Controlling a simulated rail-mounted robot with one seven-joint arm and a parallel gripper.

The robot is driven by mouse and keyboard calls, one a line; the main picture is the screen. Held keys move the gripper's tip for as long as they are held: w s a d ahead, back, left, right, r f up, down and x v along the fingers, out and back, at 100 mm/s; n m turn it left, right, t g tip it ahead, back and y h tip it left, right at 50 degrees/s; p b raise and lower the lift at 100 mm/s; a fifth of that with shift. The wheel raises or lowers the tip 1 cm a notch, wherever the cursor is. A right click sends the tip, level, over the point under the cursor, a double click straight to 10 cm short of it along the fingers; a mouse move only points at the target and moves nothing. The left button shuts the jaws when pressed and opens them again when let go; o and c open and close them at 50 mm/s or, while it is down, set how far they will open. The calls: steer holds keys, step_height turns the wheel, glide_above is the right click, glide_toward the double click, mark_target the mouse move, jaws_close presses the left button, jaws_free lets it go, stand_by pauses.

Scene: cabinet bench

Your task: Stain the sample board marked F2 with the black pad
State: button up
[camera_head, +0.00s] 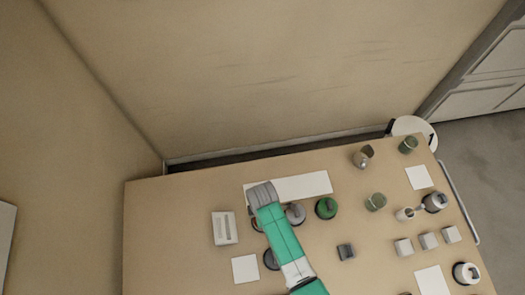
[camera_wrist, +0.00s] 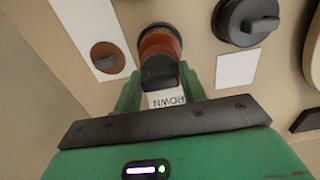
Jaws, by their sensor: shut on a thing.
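In the wrist view my gripper (camera_wrist: 160,84) is shut on a pad (camera_wrist: 160,42) with a dark handle and a reddish-brown round base. A white label on it reads "ROWN", its first letter hidden, so it looks like the brown pad. Whether its base touches the surface is unclear. A dark round pad with a block handle (camera_wrist: 247,20) lies to the right and may be the black one; no label shows on it. A white board (camera_wrist: 237,68) lies just below that pad. No F2 mark is legible.
A white strip (camera_wrist: 75,22) with a brown round piece lies left of the held pad. In the head view, the bench (camera_head: 160,230) holds a green pad (camera_head: 326,208), a grey pad (camera_head: 295,213), a white slotted block (camera_head: 224,228) and several jars and blocks at right.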

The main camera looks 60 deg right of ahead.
step_height(320, 180, up, 4)
steer(key=p, duration=0.3)
steer(key=shift+r+p, duration=0.2)
steer(key=shift+p, duration=0.15)
steer(key=shift+f, duration=0.1)
steer(key=w+a+r+m+p, duration=0.2)
steer(key=w+a+r+m, duration=0.1)
steer(key=a+r, duration=0.4)
steer(key=w+a+r+m+p, duration=0.3)
steer(key=w+a+r, duration=0.2)
steer(key=r, duration=0.7)
steer(key=w+a+r+m+p, duration=0.3)
steer(key=w+a+r, duration=0.1)
steer(key=a+r, duration=0.5)
steer(key=shift+w+r, duration=0.2)
steer(key=shift+w, duration=0.05)
steer(key=shift+f, duration=0.1)
